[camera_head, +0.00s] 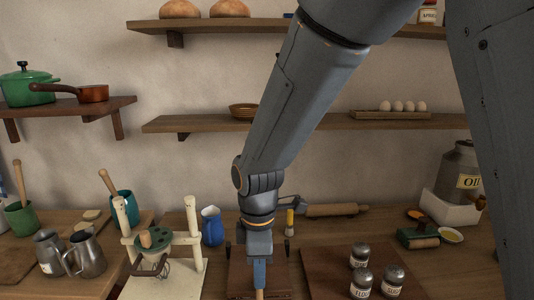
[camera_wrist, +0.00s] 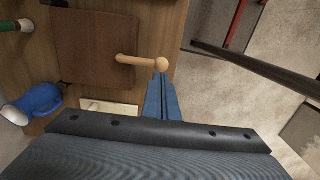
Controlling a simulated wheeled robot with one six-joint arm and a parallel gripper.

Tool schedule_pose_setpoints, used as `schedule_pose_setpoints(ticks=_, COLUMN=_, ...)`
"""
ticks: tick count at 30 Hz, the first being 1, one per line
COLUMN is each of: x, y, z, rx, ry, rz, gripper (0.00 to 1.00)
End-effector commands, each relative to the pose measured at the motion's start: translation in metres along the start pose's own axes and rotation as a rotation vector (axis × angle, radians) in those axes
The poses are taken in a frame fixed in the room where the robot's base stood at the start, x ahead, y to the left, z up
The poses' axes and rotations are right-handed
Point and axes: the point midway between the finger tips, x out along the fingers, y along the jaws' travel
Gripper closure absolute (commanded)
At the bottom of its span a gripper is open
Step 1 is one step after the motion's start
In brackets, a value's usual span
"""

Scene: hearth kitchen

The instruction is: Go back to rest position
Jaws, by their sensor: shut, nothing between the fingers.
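My gripper (camera_head: 259,280) points down over the front of the counter, in the lower middle of the head view. Its blue fingers are shut with nothing between them. In the wrist view the fingers (camera_wrist: 160,95) end close to the round knob of a light wooden handle (camera_wrist: 138,61). The handle lies at a brown board (camera_wrist: 92,45). I cannot tell whether the fingertips touch the knob.
A blue jug (camera_head: 212,226) and a cream stand (camera_head: 190,255) are left of my gripper. Several labelled shakers (camera_head: 361,284) stand on a board at right. A rolling pin (camera_head: 335,210) lies behind. Shelves (camera_head: 200,123) line the wall behind my arm.

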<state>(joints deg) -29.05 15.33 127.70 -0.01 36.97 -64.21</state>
Motion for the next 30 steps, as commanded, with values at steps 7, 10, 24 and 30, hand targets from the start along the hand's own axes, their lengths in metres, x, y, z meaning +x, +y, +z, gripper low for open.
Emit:
schedule_pose_setpoints(ticks=7, x=-0.019, y=0.000, z=0.000, rx=0.000, ry=0.000, rz=0.000, gripper=1.00)
schedule_pose_setpoints(ticks=10, x=-0.018, y=0.000, z=0.000, rx=0.000, ry=0.000, rz=0.000, gripper=1.00)
schedule_pose_setpoints(ticks=24, x=0.006, y=-0.001, z=0.092, rx=0.616, ry=0.026, rz=0.040, gripper=1.00)
schedule_pose_setpoints(ticks=30, x=0.028, y=-0.021, z=0.167, rx=1.221, ry=0.063, rz=0.078, gripper=1.00)
